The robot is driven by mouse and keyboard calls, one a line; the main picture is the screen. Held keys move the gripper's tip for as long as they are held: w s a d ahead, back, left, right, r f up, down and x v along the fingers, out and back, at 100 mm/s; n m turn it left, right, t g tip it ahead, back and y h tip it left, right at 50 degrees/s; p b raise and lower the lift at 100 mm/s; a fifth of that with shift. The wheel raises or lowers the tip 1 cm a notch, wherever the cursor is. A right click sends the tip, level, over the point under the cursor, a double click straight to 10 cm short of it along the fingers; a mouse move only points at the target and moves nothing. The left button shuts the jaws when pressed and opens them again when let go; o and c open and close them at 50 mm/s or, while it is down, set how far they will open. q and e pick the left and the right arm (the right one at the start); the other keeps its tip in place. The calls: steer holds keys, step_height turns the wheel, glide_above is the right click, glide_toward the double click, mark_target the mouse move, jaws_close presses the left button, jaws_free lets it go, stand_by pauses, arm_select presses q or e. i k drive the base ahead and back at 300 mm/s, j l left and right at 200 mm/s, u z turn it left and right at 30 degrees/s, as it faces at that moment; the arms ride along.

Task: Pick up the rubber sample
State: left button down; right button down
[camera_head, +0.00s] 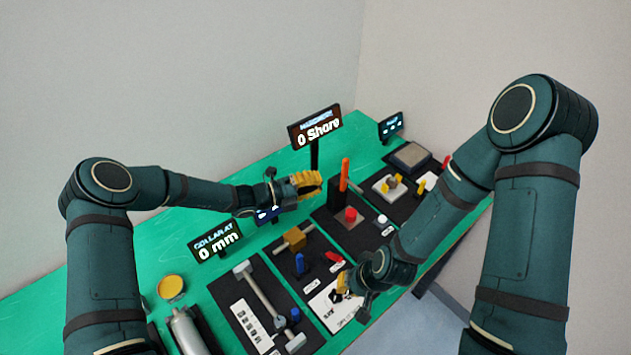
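I cannot tell for sure which piece is the rubber sample. My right gripper (343,284), with yellow fingers, is low over a white card (322,312) near the front edge. A small dark shape shows on the card beside its fingers, too small to identify. My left gripper (308,184) is over the back of the table, left of an orange upright piece (344,174) on a black stand. Under the hardness display (316,130), a red knob (351,215) sits on a dark mat. The opening of both grippers is too small to judge.
The green table (180,230) carries several dark mats. A yellow-topped round item (171,287) is at left. The back-left table is clear.

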mark_target(351, 214)
steer(key=k+l, duration=0.8)
steer(key=l, duration=0.05)
